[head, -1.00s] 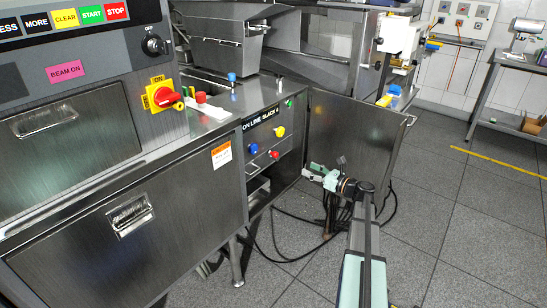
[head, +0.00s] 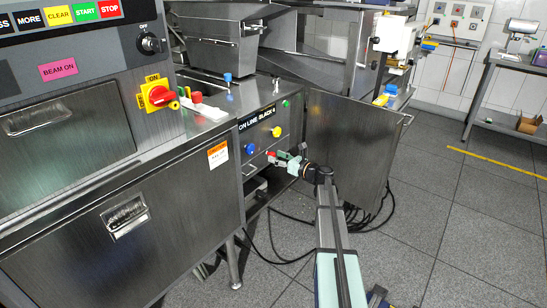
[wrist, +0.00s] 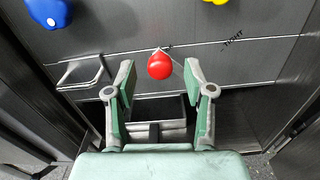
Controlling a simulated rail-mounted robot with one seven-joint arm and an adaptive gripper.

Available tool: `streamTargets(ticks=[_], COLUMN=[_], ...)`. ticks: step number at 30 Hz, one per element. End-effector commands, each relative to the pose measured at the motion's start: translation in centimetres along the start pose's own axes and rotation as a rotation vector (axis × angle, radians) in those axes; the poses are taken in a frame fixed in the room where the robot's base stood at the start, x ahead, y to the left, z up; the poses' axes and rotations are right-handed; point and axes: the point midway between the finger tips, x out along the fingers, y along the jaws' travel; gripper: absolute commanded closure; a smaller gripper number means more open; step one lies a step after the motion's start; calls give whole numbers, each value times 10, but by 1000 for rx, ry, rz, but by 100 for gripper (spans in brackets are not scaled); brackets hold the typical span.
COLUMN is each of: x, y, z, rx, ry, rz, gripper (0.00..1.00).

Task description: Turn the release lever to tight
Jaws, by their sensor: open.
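The release lever's round red knob (wrist: 160,66) shows in the wrist view, just ahead of and between my two fingertips. In the head view the red knob (head: 271,156) is on the lower panel of the steel machine, partly covered by my gripper (head: 284,161). My gripper (wrist: 159,74) is open, with one green-padded finger on each side of the knob's line. A gap shows between each finger and the knob; I cannot tell the depth left to it. Small dark lettering (wrist: 232,40) is printed to the right of the knob, too slanted to read surely.
A blue knob (wrist: 48,12) and a yellow knob (wrist: 215,2) sit above on the same panel. A metal handle (wrist: 81,72) is left of my fingers. An open cabinet door (head: 347,150) stands to the right of my arm. Cables (head: 365,215) hang near the floor.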

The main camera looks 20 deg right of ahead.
Motion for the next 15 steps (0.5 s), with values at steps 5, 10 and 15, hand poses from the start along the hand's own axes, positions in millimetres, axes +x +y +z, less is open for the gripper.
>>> streamTargets(ticks=[5,10,15], x=[19,23,23], y=[-1,0,0], z=[0,0,0], rx=[0,0,0], ry=[0,0,0], rz=[0,0,0], gripper=[47,47,47])
